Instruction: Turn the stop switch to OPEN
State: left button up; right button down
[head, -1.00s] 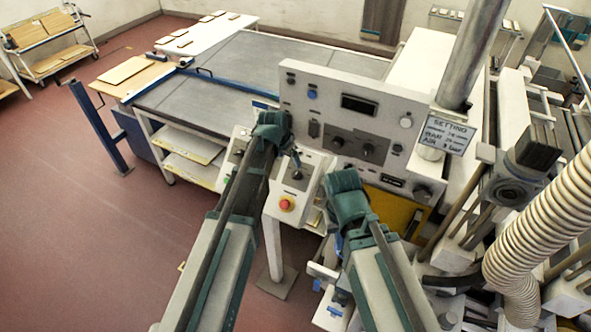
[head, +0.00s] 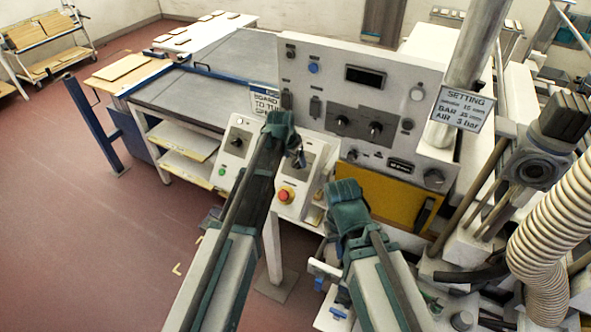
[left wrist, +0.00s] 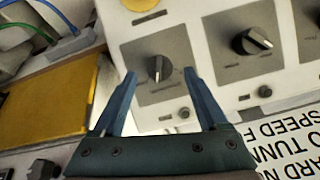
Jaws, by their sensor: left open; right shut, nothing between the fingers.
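A white control box (head: 262,178) stands on a post in front of me, with two dark-plated rotary switches. In the left wrist view one black knob (left wrist: 158,68) lies between the fingertips of my left gripper (left wrist: 159,76); its pointer runs roughly up and down in that view. The other knob (left wrist: 252,41) is to its right, its pointer slanted. Which of them is the stop switch I cannot tell; the labels are too small to read. My left gripper (head: 298,157) is open over the box. My right gripper (head: 347,200) is shut and empty, its fingertips mostly hidden.
A red button (head: 286,194) with a yellow collar is on the box near my left arm. Behind stands a large grey panel (head: 340,85) with knobs, above a yellow door (head: 385,197). A ribbed hose (head: 555,220) is at right.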

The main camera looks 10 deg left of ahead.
aim_at(297, 164)
pick_arm(q)
jog(key=b+x, duration=0.1)
jog(key=x, duration=0.1)
jog(key=shift+w+f, duration=0.15)
jog(key=shift+f, duration=0.1)
grip_shut()
